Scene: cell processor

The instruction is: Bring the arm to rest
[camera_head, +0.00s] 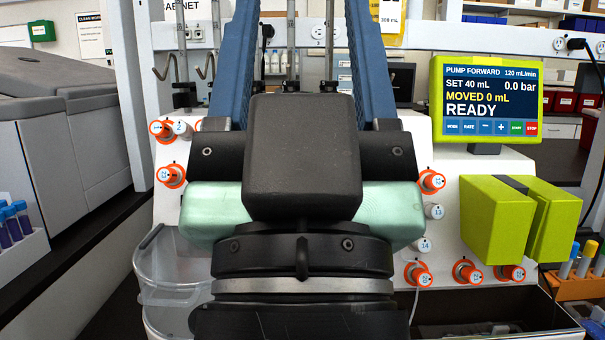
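My gripper (302,30) fills the middle of the head view, seen from behind and pointing away from me. Its two long blue fingers run up to the top edge with a wide gap between them. Hooks and poles in the background show through the gap, and I see nothing held there. The fingertips are cut off by the top edge. My dark wrist is at the bottom centre. My gripper hides the middle of the white cell processor panel (445,200); whether they touch cannot be told.
The panel carries several orange-ringed numbered valves (468,271) and a lime-green block (498,218). Its pump screen (486,98) reads READY. A clear bin (170,290) is at the lower left. Tube racks stand at left (28,250) and right (580,288). A grey machine (70,110) stands left.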

